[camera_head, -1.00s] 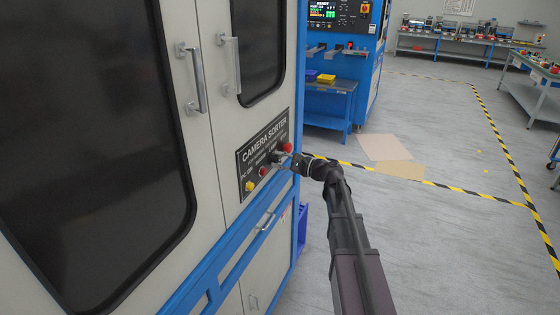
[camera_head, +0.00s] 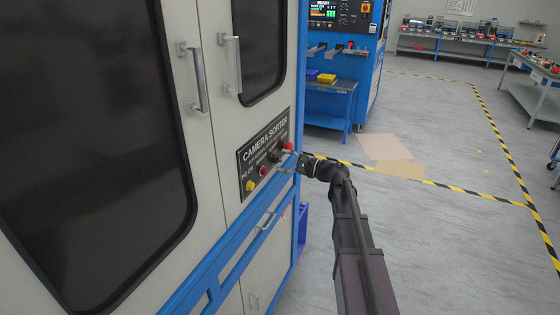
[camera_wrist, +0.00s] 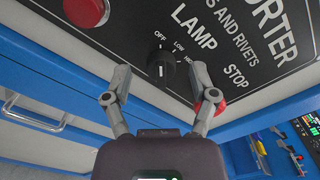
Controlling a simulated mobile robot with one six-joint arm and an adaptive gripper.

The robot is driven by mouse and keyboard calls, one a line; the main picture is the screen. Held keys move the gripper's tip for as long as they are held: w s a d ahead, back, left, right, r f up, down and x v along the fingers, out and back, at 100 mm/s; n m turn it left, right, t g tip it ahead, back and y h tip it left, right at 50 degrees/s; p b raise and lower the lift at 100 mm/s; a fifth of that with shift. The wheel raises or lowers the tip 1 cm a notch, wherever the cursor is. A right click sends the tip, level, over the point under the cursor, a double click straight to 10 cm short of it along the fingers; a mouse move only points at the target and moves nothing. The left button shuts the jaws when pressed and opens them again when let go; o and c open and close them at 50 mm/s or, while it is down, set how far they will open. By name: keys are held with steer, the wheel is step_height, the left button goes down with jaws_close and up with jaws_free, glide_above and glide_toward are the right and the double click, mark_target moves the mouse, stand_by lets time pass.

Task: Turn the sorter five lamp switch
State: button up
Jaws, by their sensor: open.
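The lamp switch is a black rotary knob (camera_wrist: 155,65) on the sorter's dark label panel (camera_wrist: 255,45), with OFF, LOW and HIGH printed around it and LAMP beside it. In the wrist view a white line on the knob runs roughly up and down the picture; which label it marks is hard to tell. My gripper (camera_wrist: 160,77) is open, with one finger on each side of the knob in the picture and no clear contact. In the head view my gripper (camera_head: 287,162) is just off the panel, and the knob there is small and dark.
A red button (camera_wrist: 87,10) shows at the upper left of the wrist view, and a red stop button (camera_wrist: 219,107) lies close beside the right finger. Cabinet door handles (camera_head: 198,80) stick out above the panel.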

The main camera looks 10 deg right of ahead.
steer(key=v, duration=1)
steer(key=shift+s, duration=0.15)
steer(key=s+a+f+n+g+h+p, duration=0.3)
steer(key=s+a+f+n+g+h, duration=0.2)
steer(key=s+a+f+n+g, duration=0.35)
steer(key=s+f+n+g+h+p, duration=0.2)
steer(key=s+f+n+h, duration=0.2)
steer(key=s+n+h, duration=0.3)
steer(key=shift+s+a+h+p, duration=0.3)
steer(key=shift+s+h, duration=1)
steer(key=shift+s, duration=1.5)
steer(key=shift+d+f+n, duration=0.1)
steer(key=shift+f+n, duration=0.05)
steer(key=shift+n, duration=0.1)
